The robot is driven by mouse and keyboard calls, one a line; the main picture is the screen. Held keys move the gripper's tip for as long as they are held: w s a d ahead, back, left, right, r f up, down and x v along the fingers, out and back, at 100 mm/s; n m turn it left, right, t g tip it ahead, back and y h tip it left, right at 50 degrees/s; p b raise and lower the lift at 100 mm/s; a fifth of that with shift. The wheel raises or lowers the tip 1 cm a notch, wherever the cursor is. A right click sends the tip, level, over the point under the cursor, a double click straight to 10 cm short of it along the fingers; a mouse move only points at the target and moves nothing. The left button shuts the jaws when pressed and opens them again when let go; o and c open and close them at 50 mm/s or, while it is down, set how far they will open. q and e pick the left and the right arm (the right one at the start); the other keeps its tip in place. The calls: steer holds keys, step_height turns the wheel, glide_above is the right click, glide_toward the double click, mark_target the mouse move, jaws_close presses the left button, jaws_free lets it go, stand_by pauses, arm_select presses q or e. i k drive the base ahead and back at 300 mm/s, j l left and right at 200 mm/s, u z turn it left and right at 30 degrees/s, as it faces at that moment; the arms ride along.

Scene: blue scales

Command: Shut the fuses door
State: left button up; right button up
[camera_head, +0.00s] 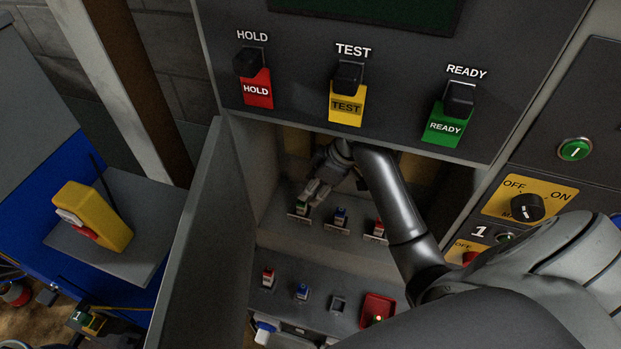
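The fuses door (197,232) is a grey panel at the left side of the fuse compartment. It stands open, swung out towards me, and its lower end runs out of the picture. My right arm comes in from the lower right and reaches into the compartment. My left gripper is not in view.
Above the compartment are HOLD (256,90), TEST (347,104) and READY (446,130) switches. A lower fuse row has a red socket (377,309). A yellow device (92,216) rests on a grey surface left of the door. A control panel (530,205) is at right.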

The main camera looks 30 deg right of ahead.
mark_target(202, 301)
steer(key=k, duration=1.5)
